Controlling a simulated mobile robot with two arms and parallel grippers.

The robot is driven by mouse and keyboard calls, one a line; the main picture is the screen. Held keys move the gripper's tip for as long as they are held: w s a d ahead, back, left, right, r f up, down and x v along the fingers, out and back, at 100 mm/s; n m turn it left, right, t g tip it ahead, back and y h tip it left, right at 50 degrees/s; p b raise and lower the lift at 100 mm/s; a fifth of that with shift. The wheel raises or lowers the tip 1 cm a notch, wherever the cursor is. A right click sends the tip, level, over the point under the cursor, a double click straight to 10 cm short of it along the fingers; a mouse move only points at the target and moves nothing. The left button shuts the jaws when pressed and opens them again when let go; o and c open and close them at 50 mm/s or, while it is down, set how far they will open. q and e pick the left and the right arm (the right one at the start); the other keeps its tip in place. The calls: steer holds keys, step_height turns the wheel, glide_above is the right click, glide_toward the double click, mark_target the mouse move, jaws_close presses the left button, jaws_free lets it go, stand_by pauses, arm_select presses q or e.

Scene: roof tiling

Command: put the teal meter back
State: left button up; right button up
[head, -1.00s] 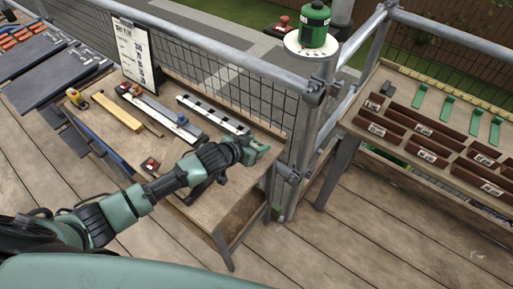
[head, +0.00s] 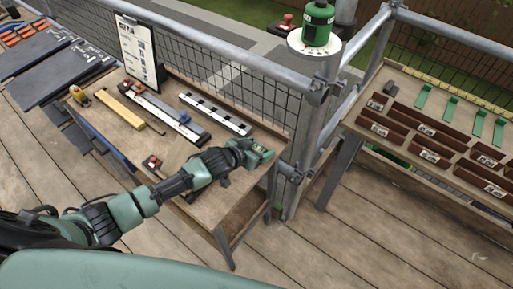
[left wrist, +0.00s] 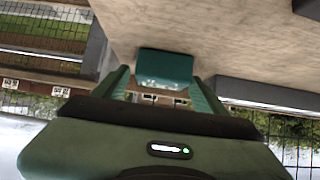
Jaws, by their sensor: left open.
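The teal meter (left wrist: 165,67) is a small teal block against the wooden bench top in the left wrist view. It lies between or just beyond the fingertips of my left gripper (left wrist: 162,85), which is open with a finger on each side of it. I cannot tell whether the fingers touch it. In the head view my left gripper (head: 264,154) is over the right end of the bench (head: 232,197), and the meter cannot be told clearly from the teal fingers. My right gripper is not in view.
The bench also holds a yellow bar (head: 119,106), a black-and-white strip (head: 215,114), a small red-topped item (head: 153,162) and a clipboard (head: 139,52). A scaffold post (head: 305,140) stands close right of the gripper. A second table (head: 400,95) holds brown labelled trays.

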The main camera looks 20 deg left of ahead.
arm_select(q)
steer(key=v, duration=1.2)
steer(key=shift+r, duration=0.2)
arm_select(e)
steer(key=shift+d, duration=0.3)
